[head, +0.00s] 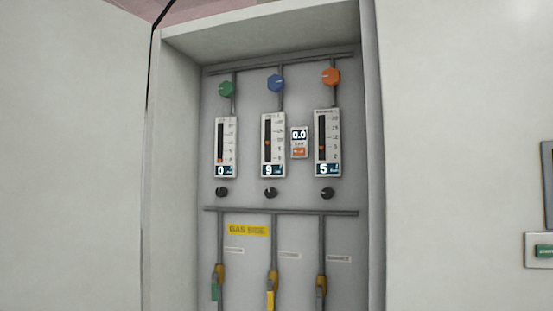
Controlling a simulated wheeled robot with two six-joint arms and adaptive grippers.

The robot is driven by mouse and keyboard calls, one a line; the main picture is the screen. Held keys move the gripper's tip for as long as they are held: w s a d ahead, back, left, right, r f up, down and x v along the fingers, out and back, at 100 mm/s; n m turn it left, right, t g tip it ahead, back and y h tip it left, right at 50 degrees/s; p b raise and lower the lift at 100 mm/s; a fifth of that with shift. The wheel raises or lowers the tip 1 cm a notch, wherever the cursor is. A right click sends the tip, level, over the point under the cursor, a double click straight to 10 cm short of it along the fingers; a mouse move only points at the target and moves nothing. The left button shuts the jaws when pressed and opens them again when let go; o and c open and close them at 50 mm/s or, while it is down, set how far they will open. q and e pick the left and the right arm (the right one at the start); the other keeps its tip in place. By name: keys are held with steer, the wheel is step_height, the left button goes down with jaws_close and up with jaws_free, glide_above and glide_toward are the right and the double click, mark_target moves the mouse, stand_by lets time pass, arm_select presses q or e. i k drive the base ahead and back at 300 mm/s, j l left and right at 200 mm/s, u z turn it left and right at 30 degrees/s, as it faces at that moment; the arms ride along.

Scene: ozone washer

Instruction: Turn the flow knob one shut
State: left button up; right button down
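In the head view, a recessed panel (243,195) holds three flow meters side by side. A small black knob sits below each: left (221,192), middle (270,193) and right (327,193). Above the meters are a green knob (227,89), a blue knob (276,83) and an orange knob (331,77). The left meter (226,147) reads 0, the middle meter (273,145) reads 9 and the right meter (327,142) reads 5. I cannot read which knob is labelled one. Neither of my grippers is in view.
A small display (299,142) reads 0.0. Below are a yellow sign (248,230) and pipes with green (215,288), yellow (270,298) and grey (320,292) valve handles. Cabinet walls frame the recess. A green-marked box (540,250) is at the right edge.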

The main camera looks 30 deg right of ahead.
mark_target(220, 192)
steer(key=z, duration=0.7)
